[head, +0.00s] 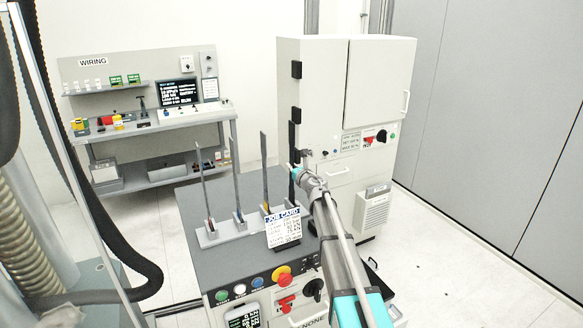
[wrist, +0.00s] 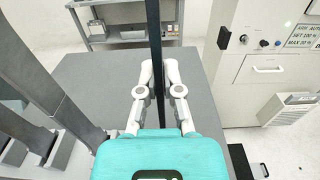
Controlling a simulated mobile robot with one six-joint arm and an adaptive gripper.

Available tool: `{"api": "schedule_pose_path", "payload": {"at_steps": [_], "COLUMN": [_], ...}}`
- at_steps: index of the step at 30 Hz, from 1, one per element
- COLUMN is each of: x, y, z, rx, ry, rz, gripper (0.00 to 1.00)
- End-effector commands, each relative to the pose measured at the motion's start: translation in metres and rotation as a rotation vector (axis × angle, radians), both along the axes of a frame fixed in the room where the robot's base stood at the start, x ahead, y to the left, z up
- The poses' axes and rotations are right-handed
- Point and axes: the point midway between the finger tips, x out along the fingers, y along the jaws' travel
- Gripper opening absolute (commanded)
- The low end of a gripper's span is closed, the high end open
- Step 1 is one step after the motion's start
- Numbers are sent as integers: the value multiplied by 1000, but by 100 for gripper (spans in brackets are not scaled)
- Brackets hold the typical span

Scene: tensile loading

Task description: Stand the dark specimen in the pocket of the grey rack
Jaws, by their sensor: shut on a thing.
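The dark specimen (head: 291,140) is a long, thin, near-black bar, held upright in my gripper (head: 297,171). In the wrist view the specimen (wrist: 154,30) runs up between the two pale fingers of my gripper (wrist: 158,80), which are shut on it. The grey rack (head: 222,235) stands on the dark-topped bench, left of my gripper. Several grey bars (head: 233,185) stand upright in it. The rack's blocks (wrist: 62,150) show at the lower left of the wrist view. The right part of the rack is hidden by a card.
A white job card (head: 284,228) stands at the bench front, above a panel with buttons and knobs. A white cabinet (head: 312,85) stands behind and right of the bench. A wiring workbench (head: 150,125) is at the back left. The bench top (wrist: 95,75) behind the rack is clear.

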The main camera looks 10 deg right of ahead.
Motion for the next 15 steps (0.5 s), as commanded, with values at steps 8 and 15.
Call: {"api": "schedule_pose_path", "payload": {"at_steps": [8, 15], "x": [0, 0], "y": [0, 0], "z": [-14, -18], "rx": [1, 1], "ry": [0, 0], "rz": [0, 0], "gripper": [0, 0]}}
